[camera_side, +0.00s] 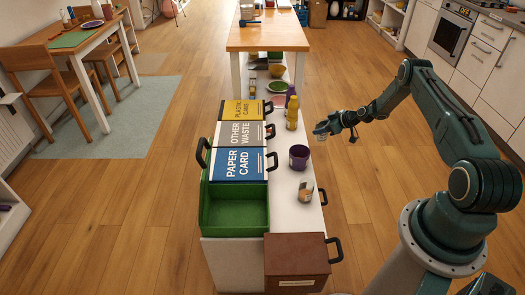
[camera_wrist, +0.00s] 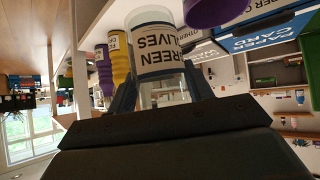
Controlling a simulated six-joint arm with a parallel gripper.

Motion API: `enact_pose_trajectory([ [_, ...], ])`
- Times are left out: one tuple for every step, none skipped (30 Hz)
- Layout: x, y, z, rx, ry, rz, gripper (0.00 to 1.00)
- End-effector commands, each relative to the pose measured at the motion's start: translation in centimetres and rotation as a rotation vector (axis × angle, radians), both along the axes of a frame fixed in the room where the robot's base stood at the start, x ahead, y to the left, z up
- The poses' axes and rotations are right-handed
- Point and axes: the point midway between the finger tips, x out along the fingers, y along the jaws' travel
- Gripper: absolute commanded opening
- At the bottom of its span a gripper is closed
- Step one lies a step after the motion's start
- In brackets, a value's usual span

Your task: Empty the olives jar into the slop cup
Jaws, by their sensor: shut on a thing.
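My gripper (camera_side: 336,128) is shut on the olives jar (camera_side: 321,131), a clear jar, and holds it in the air to the right of the white counter. In the wrist view the jar (camera_wrist: 160,55) sits between the fingers, with a white label reading "GREEN OLIVES". Its contents and exact tilt cannot be made out. A purple cup (camera_side: 299,158), which may be the slop cup, stands on the counter, below and left of the jar in the side view. It also shows in the wrist view (camera_wrist: 215,10), close beside the jar. Its inside is dark.
A yellow bottle (camera_side: 292,113) and a purple bottle (camera_side: 291,92) stand farther back. A small labelled container (camera_side: 306,190) stands nearer. Lidded bins, including the blue paper bin (camera_side: 240,164), an open green bin (camera_side: 204,205) and a brown box (camera_side: 297,258) line the left and front.

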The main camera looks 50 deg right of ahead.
Motion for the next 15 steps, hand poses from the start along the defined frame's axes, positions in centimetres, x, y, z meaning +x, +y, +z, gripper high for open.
enact_pose_trajectory([
  [-0.04, -0.15, -0.18, 0.030, -0.013, -0.001, 0.23],
  [-0.09, -0.21, -0.24, 0.046, -0.017, -0.001, 0.23],
  [-0.12, -0.18, -0.26, 0.063, -0.022, -0.001, 0.23],
  [-0.09, -0.18, -0.22, 0.067, -0.024, 0.000, 0.23],
  [-0.05, -0.16, -0.17, 0.068, -0.024, 0.001, 0.23],
  [-0.04, -0.14, -0.15, 0.067, -0.025, 0.001, 0.23],
  [-0.04, -0.13, -0.15, 0.066, -0.024, 0.001, 0.23],
  [-0.04, -0.13, -0.16, 0.066, -0.024, 0.001, 0.23],
  [-0.04, -0.13, -0.16, 0.066, -0.024, 0.001, 0.23],
  [-0.04, -0.14, -0.16, 0.066, -0.024, 0.001, 0.23],
  [-0.05, -0.16, -0.14, 0.066, -0.024, 0.001, 0.23],
  [-0.07, -0.23, -0.10, 0.065, -0.024, 0.000, 0.23],
  [-0.09, -0.30, -0.05, 0.065, -0.024, 0.000, 0.23],
  [-0.12, -0.39, 0.01, 0.064, -0.024, 0.000, 0.23],
  [-0.16, -0.56, 0.12, 0.064, -0.024, 0.000, 0.23],
])
